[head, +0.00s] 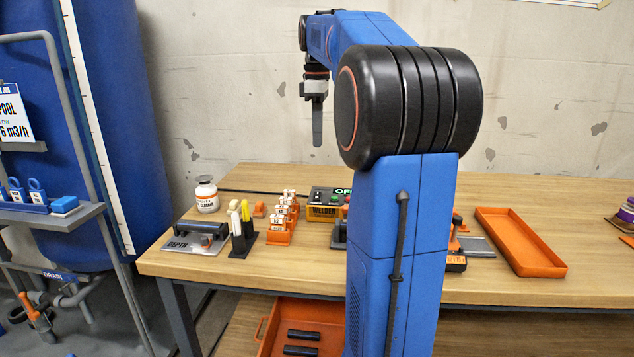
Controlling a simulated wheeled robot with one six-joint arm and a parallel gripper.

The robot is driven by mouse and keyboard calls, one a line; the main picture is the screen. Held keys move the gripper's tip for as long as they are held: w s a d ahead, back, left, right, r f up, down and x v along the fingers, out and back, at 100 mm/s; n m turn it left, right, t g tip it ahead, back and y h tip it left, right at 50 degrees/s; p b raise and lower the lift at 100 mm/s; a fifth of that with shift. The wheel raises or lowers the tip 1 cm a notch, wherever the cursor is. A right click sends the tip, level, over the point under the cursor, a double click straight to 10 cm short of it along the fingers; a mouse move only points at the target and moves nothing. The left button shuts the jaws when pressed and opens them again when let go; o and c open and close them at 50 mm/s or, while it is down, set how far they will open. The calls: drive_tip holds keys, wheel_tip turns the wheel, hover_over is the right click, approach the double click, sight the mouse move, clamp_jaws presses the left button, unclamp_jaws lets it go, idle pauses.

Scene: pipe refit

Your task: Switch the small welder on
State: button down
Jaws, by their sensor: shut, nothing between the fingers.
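The small welder (321,211) is an orange-yellow box with a dark top, marked WELDER, at the back middle of the wooden bench. Its top carries a red and a green button and a small display with green letters, which seem to begin with OF. My arm hides its right side. My gripper (317,138) hangs above the bench, pointing down, with its fingers shut and empty. It appears well above the welder and apart from it.
On the bench (500,280) stand a white jar (206,195), a pen-like tool holder (242,235), a row of orange blocks (283,220) and a depth gauge plate (195,239). An orange tray (520,243) lies at right. My arm hides the bench middle.

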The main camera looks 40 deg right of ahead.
drive_tip(key=shift+a, duration=0.1)
drive_tip(key=shift+s+a+r, duration=0.2)
drive_tip(key=shift+s+a, duration=0.3)
drive_tip(key=shift+r, duration=0.1)
wheel_tip(320, 180, up, 12)
idle(0.8)
idle(0.4)
